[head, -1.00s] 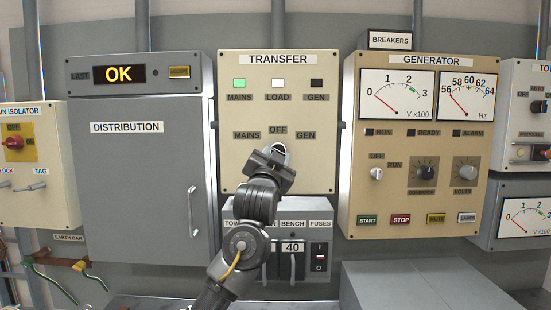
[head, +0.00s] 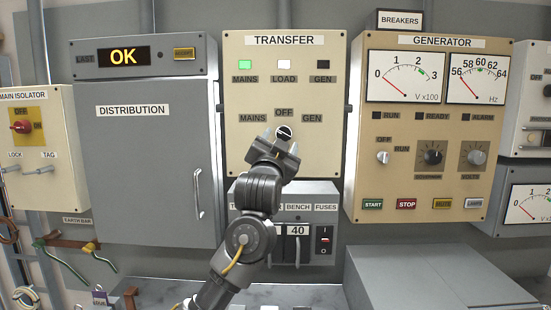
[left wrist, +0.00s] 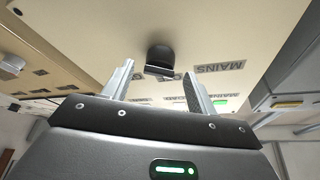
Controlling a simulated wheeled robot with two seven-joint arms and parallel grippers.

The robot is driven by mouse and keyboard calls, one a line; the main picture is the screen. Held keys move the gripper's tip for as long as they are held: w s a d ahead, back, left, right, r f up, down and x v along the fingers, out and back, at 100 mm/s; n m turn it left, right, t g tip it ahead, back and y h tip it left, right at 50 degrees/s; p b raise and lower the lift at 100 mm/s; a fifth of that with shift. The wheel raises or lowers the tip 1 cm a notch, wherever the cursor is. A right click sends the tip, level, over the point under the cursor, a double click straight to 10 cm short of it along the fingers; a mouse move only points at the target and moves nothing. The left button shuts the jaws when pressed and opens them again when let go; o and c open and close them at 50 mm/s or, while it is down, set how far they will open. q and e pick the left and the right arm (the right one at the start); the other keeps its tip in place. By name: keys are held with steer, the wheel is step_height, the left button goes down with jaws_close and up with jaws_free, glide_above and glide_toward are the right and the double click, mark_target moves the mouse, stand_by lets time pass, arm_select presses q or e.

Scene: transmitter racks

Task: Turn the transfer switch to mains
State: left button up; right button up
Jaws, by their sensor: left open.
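The cream TRANSFER panel (head: 240,160) is at centre in the head view. Its dark round transfer switch (head: 284,132) sits below the OFF label, with MAINS to the left and GEN to the right. I cannot tell which way its pointer is turned. The green MAINS lamp (head: 245,65) and white LOAD lamp (head: 284,65) look lit; the GEN lamp is dark. My left gripper (head: 280,140) is open, just in front of the switch. In the left wrist view the switch (left wrist: 168,58) shows beyond and between the open fingers, apparently not gripped. My right gripper is not in view.
The DISTRIBUTION cabinet (head: 145,170) with its handle stands left, and the GENERATOR panel (head: 410,205) right. The fuse box (head: 325,205) is just below the switch panel, close to my left arm. A grey box top (head: 430,275) juts out at lower right.

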arm_select(q)
steer(key=b+v, duration=0.2)
steer(key=v, duration=0.6)
steer(key=shift+s, duration=0.2)
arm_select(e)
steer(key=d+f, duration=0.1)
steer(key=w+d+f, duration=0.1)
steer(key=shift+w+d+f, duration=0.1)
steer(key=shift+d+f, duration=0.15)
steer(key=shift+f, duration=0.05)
arm_select(q)
steer(key=shift+f, duration=0.15)
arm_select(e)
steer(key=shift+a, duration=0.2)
